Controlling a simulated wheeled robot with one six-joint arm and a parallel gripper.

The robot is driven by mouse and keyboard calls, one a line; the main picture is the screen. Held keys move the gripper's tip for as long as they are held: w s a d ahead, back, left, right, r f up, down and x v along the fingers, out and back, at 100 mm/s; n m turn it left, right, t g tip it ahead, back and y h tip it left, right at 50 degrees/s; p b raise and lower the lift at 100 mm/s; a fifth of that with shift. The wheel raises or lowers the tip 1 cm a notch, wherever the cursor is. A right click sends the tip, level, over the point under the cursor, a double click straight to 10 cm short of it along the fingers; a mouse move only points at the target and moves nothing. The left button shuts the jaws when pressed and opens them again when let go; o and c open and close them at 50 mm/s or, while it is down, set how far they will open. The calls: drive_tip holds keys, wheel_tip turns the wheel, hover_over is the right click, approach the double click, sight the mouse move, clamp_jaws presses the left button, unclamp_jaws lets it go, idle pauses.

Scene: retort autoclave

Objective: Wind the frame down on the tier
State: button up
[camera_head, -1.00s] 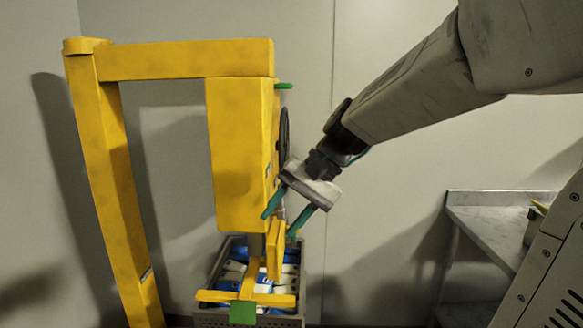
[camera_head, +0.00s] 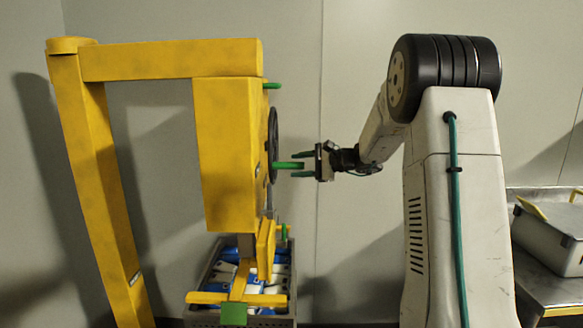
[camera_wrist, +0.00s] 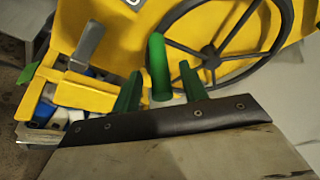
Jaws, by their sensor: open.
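The yellow press frame (camera_head: 212,298) hangs at the foot of a yellow column head (camera_head: 225,150), low over the grey crate tier (camera_head: 200,322) of blue and white packs; I cannot tell whether it touches them. The black handwheel (camera_head: 273,144) on the column's right side shows face-on in the wrist view (camera_wrist: 262,27). Its green handle (camera_head: 284,165) sticks out towards my gripper (camera_head: 304,165). My gripper is open and level, its green fingers at the handle's outer end. In the wrist view the handle (camera_wrist: 158,60) lies between the two fingertips (camera_wrist: 161,80).
A yellow post (camera_head: 110,190) and arm carry the column head at left. A green peg (camera_head: 272,86) sticks out above the wheel, and a smaller green knob (camera_head: 284,232) sits below it. At right a metal table (camera_head: 545,285) bears a lidded box (camera_head: 550,240).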

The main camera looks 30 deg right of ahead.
drive_tip(key=shift+x, duration=1.4)
